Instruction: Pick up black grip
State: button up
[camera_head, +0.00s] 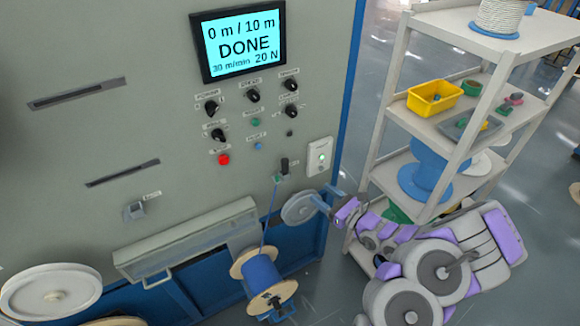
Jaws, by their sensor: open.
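A small black upright piece (284,166), the likeliest black grip in view, sits on the machine front above a grey pulley wheel (300,209). A small green part is at its lower left. My gripper (322,199) is beside the pulley wheel's right edge, lower right of the black piece and apart from it. It is open, and no held object shows in it. The fingertips are small in this view and partly overlap the wheel's edge, so I cannot tell whether they touch it.
The grey machine (120,130) has a screen (238,42) reading DONE and several black knobs. A blue cable runs down to a blue-wound spool (263,278). A shelf rack (400,110) stands at right with a yellow bin (434,98). Floor (535,190) is open at far right.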

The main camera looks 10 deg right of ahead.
jog(key=b, duration=0.1)
send_near(288, 167)
jog(key=w+a+f, duration=0.1)
jog(key=w+a, duration=0.1)
jog(key=w, duration=0.1)
jog(key=shift+r+b+x, duration=0.2)
jog(key=shift+x, duration=1.2)
jog(key=shift+r+b+x, duration=0.2)
jog(key=shift+x, duration=1.25)
jog(key=shift+d, duration=0.1)
grip_shut()
jog(key=shift+r, duration=0.15)
notch_tip(288, 167, up, 4)
jog(key=shift+f+p, duration=0.1)
jog(key=shift+p, duration=0.25)
jog(key=s+a+p, duration=0.1)
jog(key=s, duration=1.5)
jog(key=shift+a+r, duration=0.3)
jog(key=shift+r, duration=0.15)
